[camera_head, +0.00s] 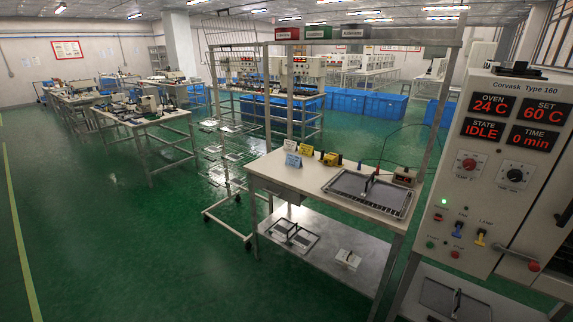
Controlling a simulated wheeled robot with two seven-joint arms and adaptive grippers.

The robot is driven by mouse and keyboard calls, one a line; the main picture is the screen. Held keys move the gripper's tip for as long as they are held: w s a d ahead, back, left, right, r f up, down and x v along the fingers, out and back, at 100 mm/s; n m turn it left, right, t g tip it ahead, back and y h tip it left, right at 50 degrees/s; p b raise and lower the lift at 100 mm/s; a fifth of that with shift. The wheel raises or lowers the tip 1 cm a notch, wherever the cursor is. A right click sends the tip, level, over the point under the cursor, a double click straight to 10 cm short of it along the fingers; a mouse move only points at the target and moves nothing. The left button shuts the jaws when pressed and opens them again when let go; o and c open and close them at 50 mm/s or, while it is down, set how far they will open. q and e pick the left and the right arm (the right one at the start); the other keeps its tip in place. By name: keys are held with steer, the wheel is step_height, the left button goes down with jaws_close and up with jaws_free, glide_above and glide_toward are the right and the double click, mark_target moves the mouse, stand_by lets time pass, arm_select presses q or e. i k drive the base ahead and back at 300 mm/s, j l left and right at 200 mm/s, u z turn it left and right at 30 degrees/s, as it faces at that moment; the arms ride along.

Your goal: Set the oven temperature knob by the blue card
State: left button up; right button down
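The oven (492,208) stands at the right, a cream cabinet marked Corvask Type 160. Its red displays read OVEN 24 C, SET 60 C (547,113), STATE IDLE and TIME 0 min. Below them are a red-centred knob (468,164) on the left and a black knob (514,176) on the right; their small labels are too blurred to read. A blue card (293,160) stands at the left of the workbench (300,185), beside a white card and a yellow card (305,149). The writing on the blue card is too small to read. Neither gripper is in view.
Green floor at left is clear.

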mark_target(469, 165)
steer(key=z, duration=1.25)
